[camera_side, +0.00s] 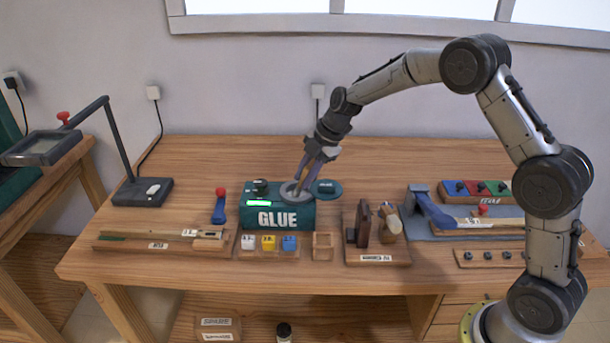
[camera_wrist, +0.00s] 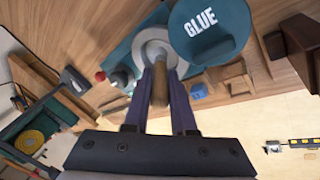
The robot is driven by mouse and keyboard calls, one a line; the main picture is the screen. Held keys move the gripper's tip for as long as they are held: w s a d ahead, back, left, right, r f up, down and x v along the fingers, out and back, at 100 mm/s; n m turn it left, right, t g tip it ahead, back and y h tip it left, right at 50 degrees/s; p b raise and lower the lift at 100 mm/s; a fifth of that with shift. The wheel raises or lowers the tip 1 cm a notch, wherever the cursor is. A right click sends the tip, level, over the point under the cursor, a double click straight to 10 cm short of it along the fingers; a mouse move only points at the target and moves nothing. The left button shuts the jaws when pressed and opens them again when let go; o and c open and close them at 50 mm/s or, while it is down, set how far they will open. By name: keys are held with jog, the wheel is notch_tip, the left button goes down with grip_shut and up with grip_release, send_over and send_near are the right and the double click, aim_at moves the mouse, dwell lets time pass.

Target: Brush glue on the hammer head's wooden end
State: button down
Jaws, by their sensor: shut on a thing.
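My gripper (camera_side: 304,172) is shut on a brush with a brown wooden handle (camera_wrist: 180,98). It points down at the round grey opening (camera_side: 290,192) of the green GLUE box (camera_side: 263,218). In the wrist view the brush's far end is at the grey ring (camera_wrist: 147,46); its bristles are hidden. The round green GLUE lid (camera_side: 327,188) is beside the opening, to its right. A hammer head (camera_side: 389,222), pale with a wooden part, is at the wooden stand (camera_side: 378,258) right of the glue box, beside a dark upright block (camera_side: 363,222).
Small white, yellow and blue blocks (camera_side: 268,243) and an empty wooden box (camera_side: 323,246) stand in front of the glue box. A blue clamp-like tool (camera_side: 432,208) lies on a mat at right. A lamp-like stand (camera_side: 142,191) is at left. The bench's back is clear.

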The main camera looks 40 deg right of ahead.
jog(key=shift+r, duration=3.5)
